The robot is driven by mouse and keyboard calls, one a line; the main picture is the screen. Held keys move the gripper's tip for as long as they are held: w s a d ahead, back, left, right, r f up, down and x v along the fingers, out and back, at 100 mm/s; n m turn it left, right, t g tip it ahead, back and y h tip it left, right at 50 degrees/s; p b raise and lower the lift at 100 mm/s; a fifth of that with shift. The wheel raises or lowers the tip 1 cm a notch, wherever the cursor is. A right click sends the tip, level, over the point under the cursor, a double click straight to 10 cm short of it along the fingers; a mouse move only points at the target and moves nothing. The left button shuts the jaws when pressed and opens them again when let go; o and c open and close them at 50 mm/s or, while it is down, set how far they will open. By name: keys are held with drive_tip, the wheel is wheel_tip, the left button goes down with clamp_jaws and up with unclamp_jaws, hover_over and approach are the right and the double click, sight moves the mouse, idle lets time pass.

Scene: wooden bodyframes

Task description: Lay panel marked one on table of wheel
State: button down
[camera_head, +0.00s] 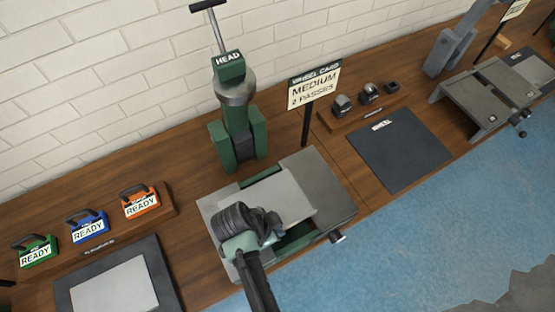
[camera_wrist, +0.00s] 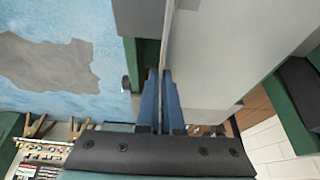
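A plain grey panel (camera_head: 280,193) is over the middle of the grey table (camera_head: 322,178) of the green wheel machine; I see no number on it. I cannot tell whether it touches the table or hangs just above. My gripper (camera_head: 262,222) is at the panel's near left side. In the wrist view, the blue fingers of my gripper (camera_wrist: 160,100) are close together with the edge of the panel (camera_wrist: 215,55) between them. The machine's head (camera_head: 232,100), labelled HEAD, stands behind the table. My wrist hides the table's near left part.
Another grey panel (camera_head: 115,287) lies on a dark mat (camera_head: 163,285) at lower left. Green, blue and orange READY tools (camera_head: 140,201) stand behind it. A sign (camera_head: 314,85) reads MEDIUM, 2 PASSES. An empty dark mat (camera_head: 400,148) lies to the right, before small dies (camera_head: 370,93).

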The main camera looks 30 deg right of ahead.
idle(0.4)
drive_tip(key=shift+c, duration=2.2)
unclamp_jaws()
drive_tip(key=shift+f, duration=0.1)
drive_tip(key=shift+r+p, duration=3.35)
drive_tip(key=shift+r, duration=0.2)
